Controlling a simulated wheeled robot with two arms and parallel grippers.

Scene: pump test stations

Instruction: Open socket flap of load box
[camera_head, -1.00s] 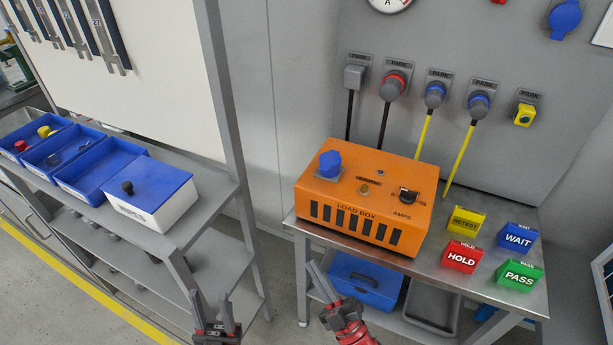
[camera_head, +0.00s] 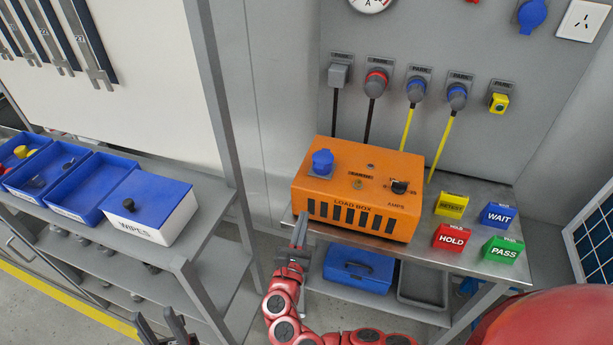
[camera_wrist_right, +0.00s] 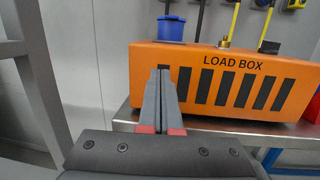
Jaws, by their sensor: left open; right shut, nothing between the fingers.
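The orange load box (camera_head: 345,214) sits on the metal bench. Its blue socket flap (camera_head: 322,161) is on the top left and looks closed; it also shows in the right wrist view (camera_wrist_right: 170,29). My right gripper (camera_head: 301,226) is shut and empty, just in front of the box's left front corner and below the flap. In the right wrist view its fingers (camera_wrist_right: 160,82) are together and point at the box front; I cannot tell if they touch it. My left gripper (camera_head: 158,328) is open and empty at the bottom edge, left of the bench.
HOLD (camera_head: 452,238), PASS (camera_head: 503,250), WAIT (camera_head: 497,216) and RETEST (camera_head: 451,205) blocks stand right of the box. Parked plugs with cables hang behind it. A blue case (camera_head: 358,270) is on the lower shelf. Blue bins and a wipes box (camera_head: 150,207) stand at left.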

